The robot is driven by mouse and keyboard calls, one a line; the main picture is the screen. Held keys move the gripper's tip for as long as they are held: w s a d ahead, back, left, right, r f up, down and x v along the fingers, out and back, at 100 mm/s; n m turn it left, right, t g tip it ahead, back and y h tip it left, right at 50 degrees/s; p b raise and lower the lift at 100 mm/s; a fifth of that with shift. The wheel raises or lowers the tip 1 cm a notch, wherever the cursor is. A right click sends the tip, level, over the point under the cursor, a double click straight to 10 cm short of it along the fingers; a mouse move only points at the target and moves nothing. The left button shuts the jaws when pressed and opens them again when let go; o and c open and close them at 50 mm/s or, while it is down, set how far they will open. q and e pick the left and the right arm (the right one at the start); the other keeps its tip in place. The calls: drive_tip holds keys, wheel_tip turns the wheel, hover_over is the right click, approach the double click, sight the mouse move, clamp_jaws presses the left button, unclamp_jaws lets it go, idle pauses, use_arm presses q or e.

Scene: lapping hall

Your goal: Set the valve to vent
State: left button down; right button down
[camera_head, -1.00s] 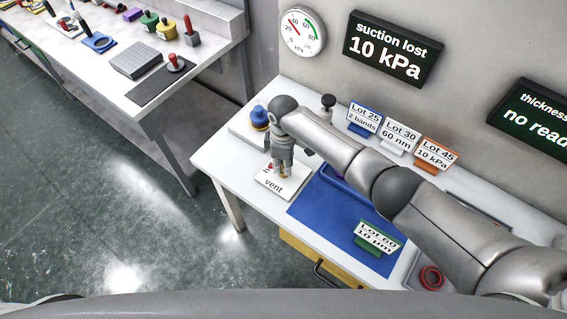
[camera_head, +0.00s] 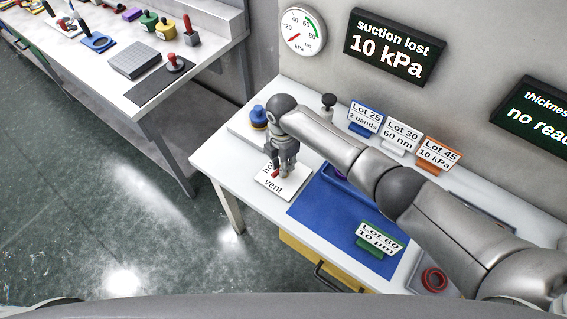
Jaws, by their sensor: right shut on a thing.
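The valve's white label plate (camera_head: 287,190) lies near the left end of the white table, with "vent" on its near edge and a partly covered word starting "ho" on its left side. My right gripper (camera_head: 279,172) points down over the plate and is shut on the valve handle, mostly hidden by the fingers. A small red tip of the valve handle (camera_head: 275,176) shows beside the fingers, towards the near left. The round pressure gauge (camera_head: 303,31) on the wall has its red needle pointing down-left. My left gripper is not in view.
A blue knob (camera_head: 259,116) and a black knob (camera_head: 328,102) stand behind the plate. Lot cards stand along the back, and the Lot 60 card (camera_head: 380,238) stands on a blue mat (camera_head: 325,211).

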drive_tip(key=shift+a+n, duration=0.1)
drive_tip(key=shift+n, duration=0.4)
drive_tip(key=c, duration=1.3)
unclamp_jaws()
drive_tip(key=shift+r, duration=0.1)
wheel_tip(320, 180, up, 12)
